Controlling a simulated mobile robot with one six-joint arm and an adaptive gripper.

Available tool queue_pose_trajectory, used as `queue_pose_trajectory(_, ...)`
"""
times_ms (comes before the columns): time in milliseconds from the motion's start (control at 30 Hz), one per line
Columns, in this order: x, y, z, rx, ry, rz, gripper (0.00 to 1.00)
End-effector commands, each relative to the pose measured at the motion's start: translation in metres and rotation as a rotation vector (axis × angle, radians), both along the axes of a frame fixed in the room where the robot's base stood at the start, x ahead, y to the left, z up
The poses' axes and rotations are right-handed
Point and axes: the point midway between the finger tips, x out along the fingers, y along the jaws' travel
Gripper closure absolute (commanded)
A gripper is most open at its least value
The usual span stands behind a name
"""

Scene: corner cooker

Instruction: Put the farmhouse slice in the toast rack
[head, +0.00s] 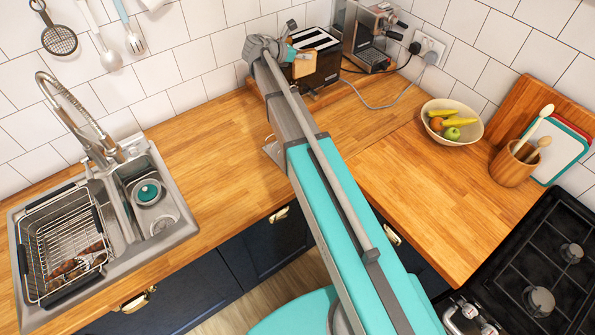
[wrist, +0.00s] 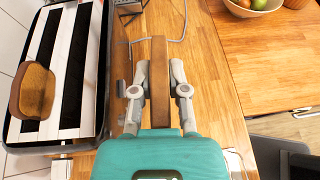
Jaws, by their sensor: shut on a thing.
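My gripper (wrist: 159,78) is shut on a brown slice of bread (wrist: 159,55), seen edge-on in the wrist view. The slice is held above the worktop, beside the toaster and clear of it. In the head view my gripper (head: 284,52) is in front of the toaster, with a tan slice (head: 303,67) at its tip. The held slice's face is turned away in the wrist view, so I cannot tell its shape there. A metal wire piece (head: 271,152), possibly the toast rack, stands on the worktop, mostly hidden behind my arm.
Another brown slice (wrist: 33,90) sits in the toaster (wrist: 88,75). A coffee machine (head: 368,38) and its cable are behind right. A fruit bowl (head: 470,132) and a utensil pot (head: 512,168) stand right. The worktop (head: 215,150) left of my arm is clear up to the sink (head: 175,190).

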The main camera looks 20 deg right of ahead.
Motion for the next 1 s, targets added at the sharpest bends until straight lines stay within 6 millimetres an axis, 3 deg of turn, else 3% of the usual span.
queue_pose_trajectory(600, 0.0, 0.0, -0.075, 0.0, 0.0, 0.0, 1.0)
queue_pose_trajectory(1000, 0.0, 0.0, -0.086, 0.0, 0.0, 0.0, 1.0)
